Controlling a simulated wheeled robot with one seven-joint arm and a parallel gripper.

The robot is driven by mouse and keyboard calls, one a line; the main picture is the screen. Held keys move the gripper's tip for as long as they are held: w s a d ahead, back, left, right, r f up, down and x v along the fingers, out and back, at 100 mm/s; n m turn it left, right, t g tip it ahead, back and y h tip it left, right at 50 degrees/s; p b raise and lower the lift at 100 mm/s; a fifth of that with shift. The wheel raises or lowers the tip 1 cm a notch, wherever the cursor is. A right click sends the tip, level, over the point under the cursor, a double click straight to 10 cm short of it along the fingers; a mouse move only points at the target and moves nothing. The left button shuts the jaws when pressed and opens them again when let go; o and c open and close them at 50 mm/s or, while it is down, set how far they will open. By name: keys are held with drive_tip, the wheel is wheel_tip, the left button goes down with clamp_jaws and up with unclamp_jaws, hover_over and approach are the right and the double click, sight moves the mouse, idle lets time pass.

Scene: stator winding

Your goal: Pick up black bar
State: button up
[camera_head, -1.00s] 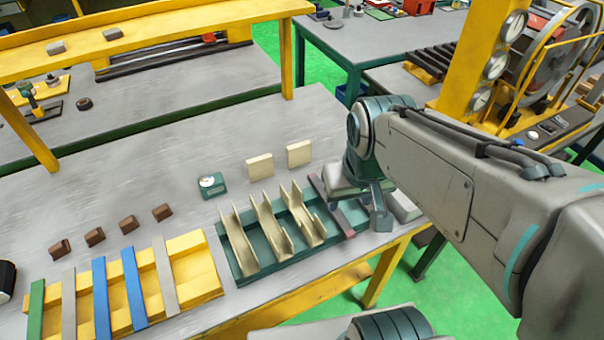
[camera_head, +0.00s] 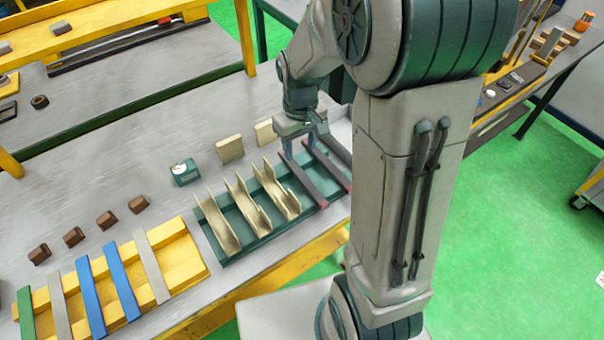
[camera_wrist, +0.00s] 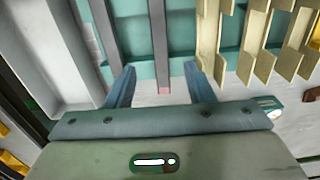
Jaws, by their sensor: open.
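Two dark bars lie side by side at the right end of the green tray (camera_head: 268,240). The nearer-left bar (camera_head: 307,185) is beside the cream channels and has a reddish end. The other bar (camera_head: 343,172) is to its right, partly behind my arm. My gripper (camera_head: 299,148) points down over the bars' far part, its jaws open. In the wrist view, one bar (camera_wrist: 160,40) runs between the two blue fingers (camera_wrist: 161,90), its pink end near the palm. The second bar (camera_wrist: 101,35) is outside the left finger. I cannot tell the fingers' height above the bar.
Cream channels (camera_head: 240,207) stand in the tray left of the bars. Two cream blocks (camera_head: 230,149) and a green gauge box (camera_head: 184,172) stand behind it. A yellow rack (camera_head: 180,250) with coloured strips is at left. Grey table lies clear behind the blocks.

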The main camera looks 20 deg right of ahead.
hover_over(301, 174)
wheel_tip(301, 174, down, 4)
drive_tip(key=shift+w+f, duration=0.1)
drive_tip(key=shift+f, duration=0.05)
drive_tip(key=shift+f+p, duration=0.85)
drive_tip(key=shift+f, duration=1.8)
clamp_jaws()
